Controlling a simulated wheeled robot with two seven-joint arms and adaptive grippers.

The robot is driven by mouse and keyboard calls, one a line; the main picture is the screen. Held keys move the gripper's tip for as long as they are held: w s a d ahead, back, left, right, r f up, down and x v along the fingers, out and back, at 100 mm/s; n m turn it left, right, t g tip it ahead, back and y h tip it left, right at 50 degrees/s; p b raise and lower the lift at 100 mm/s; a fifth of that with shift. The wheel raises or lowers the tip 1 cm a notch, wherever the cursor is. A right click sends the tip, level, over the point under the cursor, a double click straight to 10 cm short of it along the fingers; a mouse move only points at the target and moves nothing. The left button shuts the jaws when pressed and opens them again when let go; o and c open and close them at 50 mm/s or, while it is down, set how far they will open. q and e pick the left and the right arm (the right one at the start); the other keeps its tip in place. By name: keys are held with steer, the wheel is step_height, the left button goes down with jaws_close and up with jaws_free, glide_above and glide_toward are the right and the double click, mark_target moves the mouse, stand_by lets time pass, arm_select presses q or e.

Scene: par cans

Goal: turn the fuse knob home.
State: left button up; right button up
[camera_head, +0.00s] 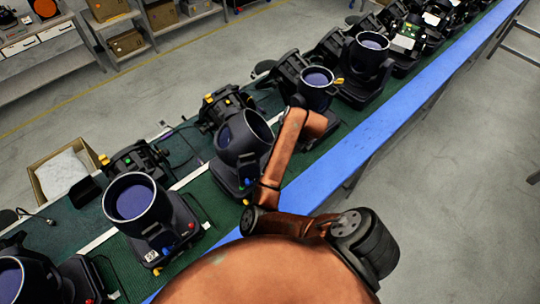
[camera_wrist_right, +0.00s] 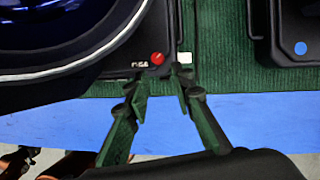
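In the right wrist view, the red fuse knob (camera_wrist_right: 157,58) sits at the front corner of a lamp's black base, beside partly hidden white lettering. My right gripper (camera_wrist_right: 161,84) is open, with its two dark fingers apart and nothing between them. Its tips are just below the knob in the picture, one to each side; I cannot tell the height gap. In the head view an orange arm reaches over the belt between lamps; its gripper cannot be made out, nor which lamp it is at. My left gripper is not in view.
Several black moving-head lamps (camera_head: 150,220) stand in a row on the green conveyor (camera_head: 62,234), with a blue edge rail (camera_head: 400,120). A neighbouring base with a blue knob (camera_wrist_right: 301,48) is close at right. An open carton (camera_head: 62,172) stands beyond the belt.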

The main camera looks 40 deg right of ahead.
steer(key=x, duration=0.4)
steer(key=shift+s+a+f, duration=0.1)
steer(key=shift+a+f, duration=0.05)
steer(key=shift+a, duration=0.1)
steer(key=shift+w+x, duration=0.2)
steer(key=shift+x, duration=1)
steer(key=shift+w+f, duration=0.1)
steer(key=shift+f, duration=0.25)
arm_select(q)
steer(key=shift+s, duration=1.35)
arm_select(e)
jaws_close()
